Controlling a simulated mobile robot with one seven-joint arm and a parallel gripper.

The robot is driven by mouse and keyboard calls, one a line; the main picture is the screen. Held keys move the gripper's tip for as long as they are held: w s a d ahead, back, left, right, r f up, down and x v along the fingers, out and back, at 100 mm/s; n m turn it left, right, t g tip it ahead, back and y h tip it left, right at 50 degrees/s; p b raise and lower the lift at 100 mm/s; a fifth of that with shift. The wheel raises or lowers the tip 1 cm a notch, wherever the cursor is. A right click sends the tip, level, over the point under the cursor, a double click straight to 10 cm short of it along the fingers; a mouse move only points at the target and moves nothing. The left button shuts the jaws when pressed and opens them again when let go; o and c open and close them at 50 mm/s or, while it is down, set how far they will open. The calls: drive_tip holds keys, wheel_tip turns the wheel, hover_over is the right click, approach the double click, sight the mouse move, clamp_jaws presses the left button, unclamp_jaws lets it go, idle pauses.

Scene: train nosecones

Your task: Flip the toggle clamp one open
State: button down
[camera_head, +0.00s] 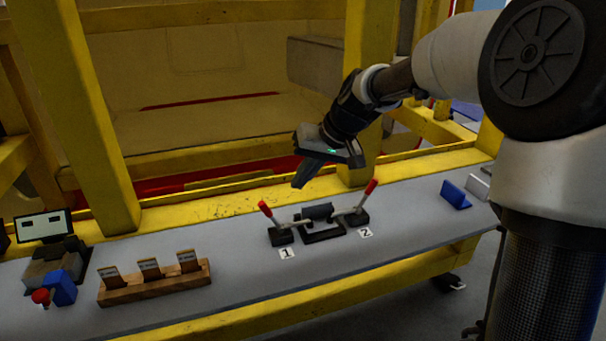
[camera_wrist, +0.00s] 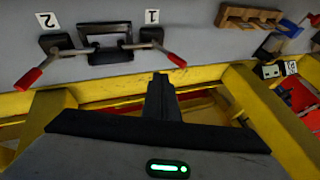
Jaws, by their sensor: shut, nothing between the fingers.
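Toggle clamp one (camera_head: 279,230) is on the grey table beside the label "1", with its red-tipped handle tilted up and to the left. In the wrist view its red handle tip (camera_wrist: 176,60) points toward the lower right. Toggle clamp two (camera_head: 356,215) stands to its right by the label "2", its red handle tilted up and to the right. A dark fixture (camera_head: 320,222) sits between the clamps. My gripper (camera_head: 302,180) is shut and empty, above and behind the clamps. In the wrist view the gripper (camera_wrist: 160,82) is apart from both handles.
A wooden holder (camera_head: 155,283) with several upright pieces stands to the left. A blue block (camera_head: 62,288) and a red button (camera_head: 40,296) lie farther left. Blue brackets (camera_head: 455,195) are on the right. A yellow post (camera_head: 365,90) rises behind the table.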

drive_tip(key=w+a+f, duration=0.1)
drive_tip(key=a+f, duration=0.5)
drive_tip(key=shift+w+f, duration=0.2)
drive_tip(key=shift+w, duration=0.05)
